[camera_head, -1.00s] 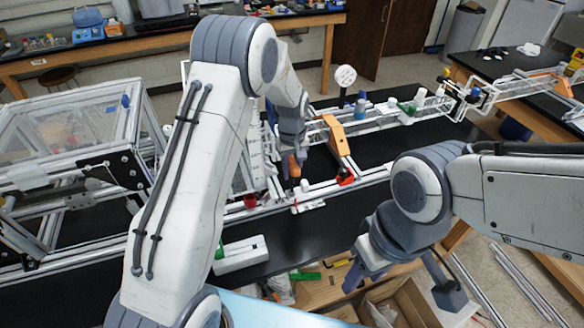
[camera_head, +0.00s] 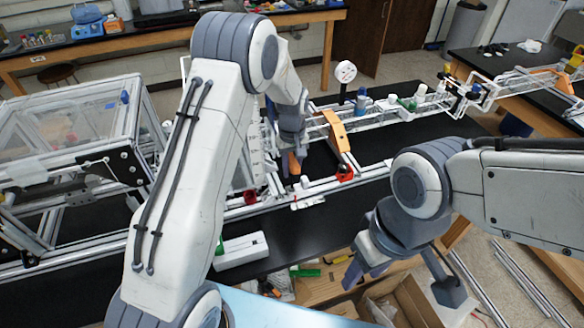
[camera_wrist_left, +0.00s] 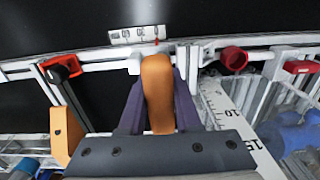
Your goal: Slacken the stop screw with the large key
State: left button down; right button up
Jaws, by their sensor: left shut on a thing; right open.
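My left gripper (camera_head: 291,157) is shut on an orange handle (camera_wrist_left: 157,95), which looks like the key's grip. The handle also shows below the jaws in the head view (camera_head: 294,164). It stands between the two dark fingers, over the front rail of the frame. The key's shaft and tip are hidden, and I cannot tell whether it touches a screw. A small pale block (camera_wrist_left: 134,63) sits on the rail beside the handle's far end. The stop screw itself is not distinguishable. My right gripper (camera_head: 363,270) is open and empty, in front of the bench edge.
A red clamp with a black knob (camera_wrist_left: 62,68) and an orange bracket (camera_wrist_left: 66,135) stand left of the handle in the wrist view. A red knob (camera_wrist_left: 234,59) is on the right. A white tray (camera_head: 240,250) lies at the bench front; open cardboard boxes (camera_head: 405,297) stand below.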

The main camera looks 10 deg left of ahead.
pick_arm(q)
jog(key=shift+f+b, duration=0.4)
jog(key=shift+f, duration=0.2)
dwell(0.6)
jog(key=shift+n, duration=1.5)
jog(key=shift+n+p, duration=0.35)
jog(key=shift+n, duration=1.15)
